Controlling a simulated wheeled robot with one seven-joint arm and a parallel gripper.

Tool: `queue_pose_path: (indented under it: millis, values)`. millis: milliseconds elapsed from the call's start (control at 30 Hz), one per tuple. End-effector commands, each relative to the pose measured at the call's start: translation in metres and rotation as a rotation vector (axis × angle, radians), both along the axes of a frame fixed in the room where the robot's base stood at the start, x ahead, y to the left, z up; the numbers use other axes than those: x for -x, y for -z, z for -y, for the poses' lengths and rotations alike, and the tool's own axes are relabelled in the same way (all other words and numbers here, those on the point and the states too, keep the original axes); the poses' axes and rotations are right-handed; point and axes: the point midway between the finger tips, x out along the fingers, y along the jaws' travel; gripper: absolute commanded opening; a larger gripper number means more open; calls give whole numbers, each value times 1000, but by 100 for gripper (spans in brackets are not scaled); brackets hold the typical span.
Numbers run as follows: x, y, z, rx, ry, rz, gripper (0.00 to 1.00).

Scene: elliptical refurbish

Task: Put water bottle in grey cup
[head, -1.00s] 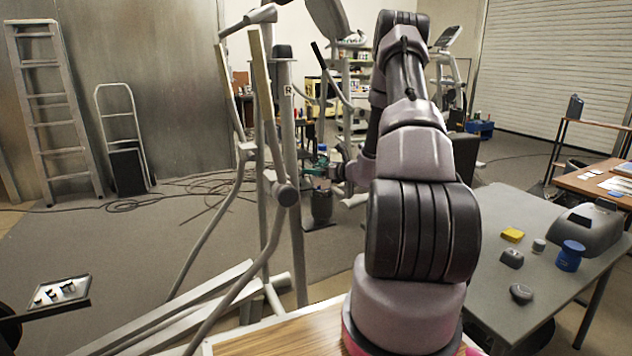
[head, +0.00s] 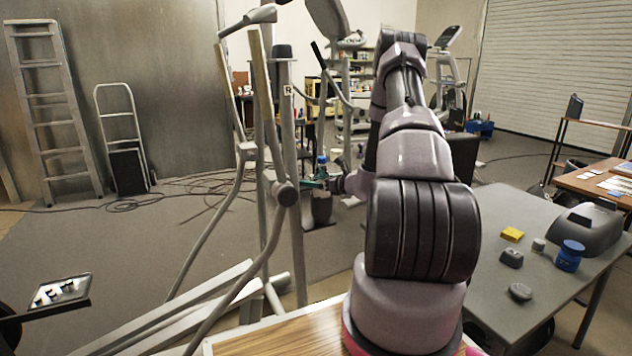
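The water bottle (head: 321,170), with a blue cap, stands roughly upright at the end of my arm, near the middle of the head view. My gripper (head: 318,184), with green fingers, reaches in from the right and appears shut around the bottle. The grey cup (head: 321,210) is a dark grey cylinder directly below the bottle in the picture. The bottle's lower end is hidden by the gripper or the cup's rim. I cannot tell whether it is inside the cup or just above it.
The elliptical machine's grey post (head: 292,180) and handle bars stand just left of the gripper. A grey table (head: 470,285) at the right holds a yellow block (head: 512,234), a blue jar (head: 569,257) and small grey objects. Open floor lies to the left.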

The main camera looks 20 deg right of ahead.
Motion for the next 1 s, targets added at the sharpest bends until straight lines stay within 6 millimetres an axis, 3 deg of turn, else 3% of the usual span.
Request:
queue_pose_path:
  millis: [133,233,600,800,900,1000]
  values:
    - [1,-4,1,1,1,0,100]
    - [12,-6,6,0,2,0,100]
    - [83,-21,32,0,3,-1,100]
    - [105,-26,41,0,1,0,100]
    - [108,-34,36,11,-23,5,100]
    - [108,-59,13,55,-111,23,100]
